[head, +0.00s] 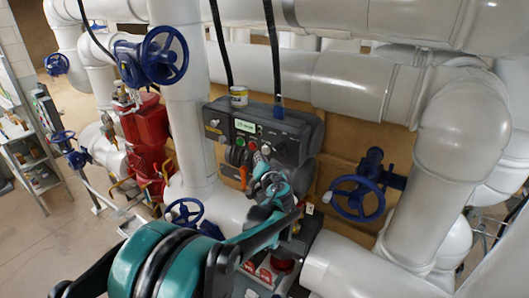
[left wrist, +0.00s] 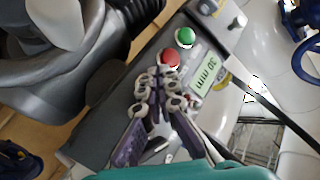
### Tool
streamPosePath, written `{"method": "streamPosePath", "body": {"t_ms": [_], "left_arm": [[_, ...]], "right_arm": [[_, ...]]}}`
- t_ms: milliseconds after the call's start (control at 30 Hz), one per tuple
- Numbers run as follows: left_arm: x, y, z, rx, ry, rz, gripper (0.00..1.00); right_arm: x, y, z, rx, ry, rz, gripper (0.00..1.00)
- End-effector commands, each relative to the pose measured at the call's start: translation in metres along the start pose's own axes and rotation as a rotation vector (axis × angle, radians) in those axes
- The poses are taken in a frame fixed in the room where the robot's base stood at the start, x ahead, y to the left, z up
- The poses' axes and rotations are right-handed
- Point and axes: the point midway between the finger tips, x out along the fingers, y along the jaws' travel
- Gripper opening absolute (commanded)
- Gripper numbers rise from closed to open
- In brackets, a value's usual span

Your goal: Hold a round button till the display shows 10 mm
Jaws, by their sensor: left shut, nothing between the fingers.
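A dark grey control box (head: 300,127) hangs among the pipes. Its lit green-white display (head: 245,126) is too small to read surely in the head view; in the left wrist view the display (left wrist: 204,75) is turned sideways and seems to read "30 mm", its first digit unclear. A round green button (left wrist: 185,38) and a round red button (left wrist: 169,59) sit beside it; the green button (head: 240,142) also shows in the head view. My left gripper (left wrist: 156,78) is shut and empty, its fingertips at the red button. Whether they touch it is unclear.
A small yellow-and-white can (head: 239,96) stands on the box top. Black cables hang in front of the pipes. Blue handwheels (head: 165,55) and (head: 354,198), a red valve body (head: 146,135) and thick white pipes (head: 455,130) surround the box. Open floor shows at left.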

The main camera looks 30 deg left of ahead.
Motion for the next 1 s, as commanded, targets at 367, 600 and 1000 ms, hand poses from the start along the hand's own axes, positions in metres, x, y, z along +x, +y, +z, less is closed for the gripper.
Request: {"method": "streamPosePath", "body": {"t_ms": [367, 600, 1000], "left_arm": [[0.0021, 0.0018, -0.0013, 0.000, 0.000, 0.000, 0.00], [0.0058, 0.0043, -0.0046, 0.000, 0.000, 0.000, 0.00], [0.0065, 0.0048, -0.0051, 0.000, 0.000, 0.000, 0.00]], "right_arm": [[0.0013, 0.0000, 0.0009, 0.000, 0.000, 0.000, 0.40], [0.0028, 0.0000, 0.0020, 0.000, 0.000, 0.000, 0.40], [0.0029, 0.0000, 0.0021, 0.000, 0.000, 0.000, 0.40]]}}
